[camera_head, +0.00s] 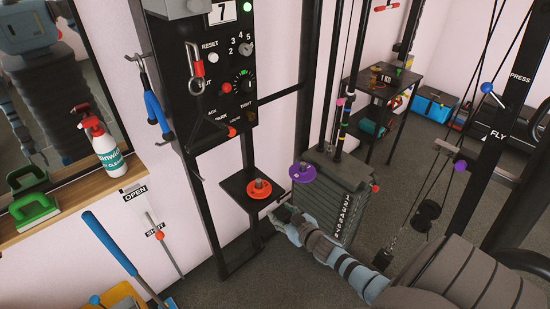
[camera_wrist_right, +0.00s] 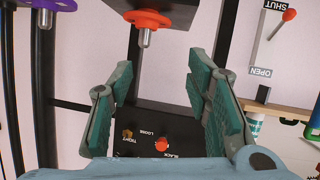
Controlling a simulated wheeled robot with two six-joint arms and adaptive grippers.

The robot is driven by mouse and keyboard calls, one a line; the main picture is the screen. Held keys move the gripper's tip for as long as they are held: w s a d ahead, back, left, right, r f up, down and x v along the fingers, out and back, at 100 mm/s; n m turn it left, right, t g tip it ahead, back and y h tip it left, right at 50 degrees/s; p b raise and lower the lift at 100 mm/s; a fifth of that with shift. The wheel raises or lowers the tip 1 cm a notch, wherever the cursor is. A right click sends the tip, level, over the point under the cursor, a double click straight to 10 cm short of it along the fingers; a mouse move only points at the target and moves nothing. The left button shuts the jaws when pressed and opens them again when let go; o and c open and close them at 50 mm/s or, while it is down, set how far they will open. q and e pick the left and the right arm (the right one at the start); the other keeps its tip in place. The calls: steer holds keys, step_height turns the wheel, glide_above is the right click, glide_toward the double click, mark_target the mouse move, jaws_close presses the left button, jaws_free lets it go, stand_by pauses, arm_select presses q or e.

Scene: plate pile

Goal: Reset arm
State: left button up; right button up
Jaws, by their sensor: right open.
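My right gripper (camera_head: 280,212) is near the middle of the head view, just in front of and below the small black shelf (camera_head: 238,184). An orange plate (camera_head: 258,190) lies on that shelf around an upright peg. In the right wrist view my gripper (camera_wrist_right: 160,78) has its two green-padded fingers spread, with nothing between them. The orange plate (camera_wrist_right: 140,17) is beyond the fingertips there, apart from them. A purple plate (camera_head: 302,172) sits over the weight stack, right of the orange one; it also shows in the wrist view (camera_wrist_right: 48,4). My left gripper is not directly in view.
The black control panel (camera_head: 211,75) and its frame stand behind the shelf. The weight stack (camera_head: 335,200) is close beside my right arm. A wooden ledge (camera_head: 75,205) at left holds a spray bottle (camera_head: 106,150) and green brush (camera_head: 33,208). Cables and dark posts stand at right.

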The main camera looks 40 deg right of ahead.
steer(key=s+f+g+h, duration=0.1)
steer(key=s+f+g, duration=0.5)
steer(key=s+f, duration=0.95)
steer(key=s+a+f+g, duration=0.2)
steer(key=s+a+f, duration=0.1)
steer(key=s, duration=0.5)
steer(key=s+a+f+g+y, duration=0.1)
steer(key=s+a+f, duration=0.3)
steer(key=s, duration=0.5)
steer(key=s+a+f+g, duration=0.3)
steer(key=s+a+f, duration=0.1)
steer(key=s, duration=0.5)
steer(key=shift+a+f+g+y, duration=0.15)
steer(key=shift+a+g+y, duration=0.15)
steer(key=shift+a, duration=0.3)
steer(key=shift+w, duration=0.1)
